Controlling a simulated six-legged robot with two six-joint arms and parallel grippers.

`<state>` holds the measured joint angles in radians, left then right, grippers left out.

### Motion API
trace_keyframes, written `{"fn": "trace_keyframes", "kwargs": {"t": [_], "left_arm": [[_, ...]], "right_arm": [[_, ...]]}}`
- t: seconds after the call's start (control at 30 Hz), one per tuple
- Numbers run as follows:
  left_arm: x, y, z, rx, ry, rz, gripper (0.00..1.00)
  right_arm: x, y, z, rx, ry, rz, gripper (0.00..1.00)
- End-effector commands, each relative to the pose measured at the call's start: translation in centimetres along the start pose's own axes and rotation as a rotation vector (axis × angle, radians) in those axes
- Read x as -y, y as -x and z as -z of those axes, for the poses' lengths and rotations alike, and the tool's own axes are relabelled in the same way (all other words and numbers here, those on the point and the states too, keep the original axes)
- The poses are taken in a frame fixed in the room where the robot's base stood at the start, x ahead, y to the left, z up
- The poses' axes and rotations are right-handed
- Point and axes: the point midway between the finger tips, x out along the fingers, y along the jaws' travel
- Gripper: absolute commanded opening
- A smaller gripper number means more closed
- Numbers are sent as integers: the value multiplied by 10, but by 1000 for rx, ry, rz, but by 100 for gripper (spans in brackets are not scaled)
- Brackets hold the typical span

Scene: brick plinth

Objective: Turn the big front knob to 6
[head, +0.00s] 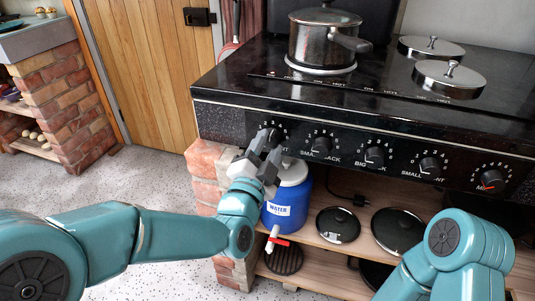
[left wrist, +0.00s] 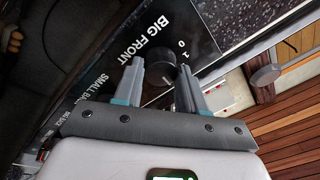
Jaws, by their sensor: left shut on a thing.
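The big front knob (left wrist: 163,62) is a dark round knob on the black panel, beside the words BIG FRONT in the left wrist view. The digits 0 and 1 show next to it; its pointer setting cannot be read. My left gripper (left wrist: 160,85) has one finger on each side of the knob and is shut on it. In the head view my left gripper (head: 267,150) is at the leftmost knob of the stove front and hides most of it. My right arm shows at lower right, but its gripper is out of view.
Several other knobs, such as the small back knob (head: 321,146), line the stove front (head: 390,125) to the right. A pot (head: 322,45) and two lidded burners stand on top. Below the gripper is a blue water container (head: 288,205) on a shelf with pan lids (head: 338,225).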

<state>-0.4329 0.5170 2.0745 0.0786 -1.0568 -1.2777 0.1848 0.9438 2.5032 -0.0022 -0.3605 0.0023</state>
Motion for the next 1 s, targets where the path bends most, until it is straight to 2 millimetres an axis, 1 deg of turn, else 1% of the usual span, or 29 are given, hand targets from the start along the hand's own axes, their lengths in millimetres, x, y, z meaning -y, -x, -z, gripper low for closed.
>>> {"fn": "trace_keyframes", "kwargs": {"t": [0.03, 0.4, 1.0], "left_arm": [[3, -1, 0, -9, -43, 7, 10], [5, -1, 0, -48, -391, -29, 10], [8, -2, 0, -106, -953, -93, 10]], "right_arm": [[-2, -4, 1, -2, -2, 0, 43], [-9, -16, 5, -13, -12, -1, 43], [-14, -24, 8, -20, -19, -2, 43]]}}
